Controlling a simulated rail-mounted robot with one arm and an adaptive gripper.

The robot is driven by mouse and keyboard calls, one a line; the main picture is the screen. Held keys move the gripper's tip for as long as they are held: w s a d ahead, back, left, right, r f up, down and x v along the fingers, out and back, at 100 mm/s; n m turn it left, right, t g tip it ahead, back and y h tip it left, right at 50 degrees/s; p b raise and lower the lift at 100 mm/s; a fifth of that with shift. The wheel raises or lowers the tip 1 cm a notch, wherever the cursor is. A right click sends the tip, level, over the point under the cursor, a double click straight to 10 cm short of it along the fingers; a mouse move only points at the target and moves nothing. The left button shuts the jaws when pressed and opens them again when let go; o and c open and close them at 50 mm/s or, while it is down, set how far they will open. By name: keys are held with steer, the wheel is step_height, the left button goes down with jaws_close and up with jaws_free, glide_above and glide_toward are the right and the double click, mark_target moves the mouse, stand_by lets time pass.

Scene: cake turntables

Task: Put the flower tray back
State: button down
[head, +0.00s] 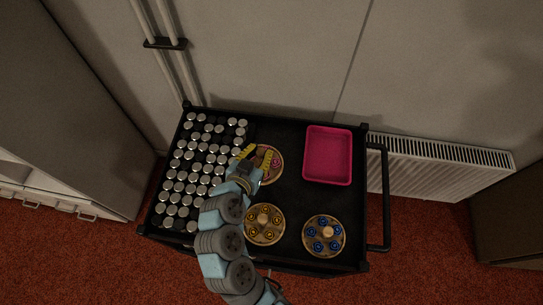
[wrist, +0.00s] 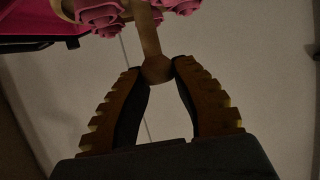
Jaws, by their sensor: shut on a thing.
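The flower tray with pink roses (head: 276,174) is round and tan, near the middle of the black cart top in the head view. My gripper (head: 258,158) is over it and hides part of it. In the wrist view, my gripper (wrist: 158,72) has its fingertips closed on the round knob (wrist: 157,70) of a central post. Pink roses (wrist: 97,12) show beside that post. I cannot tell whether this tray touches the cart. Two similar round trays, one with yellow flowers (head: 264,225) and one with blue flowers (head: 324,236), stand along the front edge.
The black cart (head: 290,125) carries several silver-capped jars (head: 190,170) in rows on its left. A pink rectangular bin (head: 328,157) stands at the back right. The cart's handle (head: 385,200) juts out right. A radiator (head: 440,165) is behind it.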

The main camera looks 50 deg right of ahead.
steer(key=d+f, duration=0.4)
steer(key=f, duration=0.1)
steer(key=shift+s+f+b, duration=0.1)
steer(key=shift+s+b, duration=0.05)
steer(key=shift+b, duration=0.2)
step_height(320, 180, down, 3)
steer(key=shift+d+f+b, duration=0.1)
steer(key=shift+f+b, duration=0.05)
steer(key=shift+b, duration=0.2)
steer(key=c, duration=1)
jaws_free()
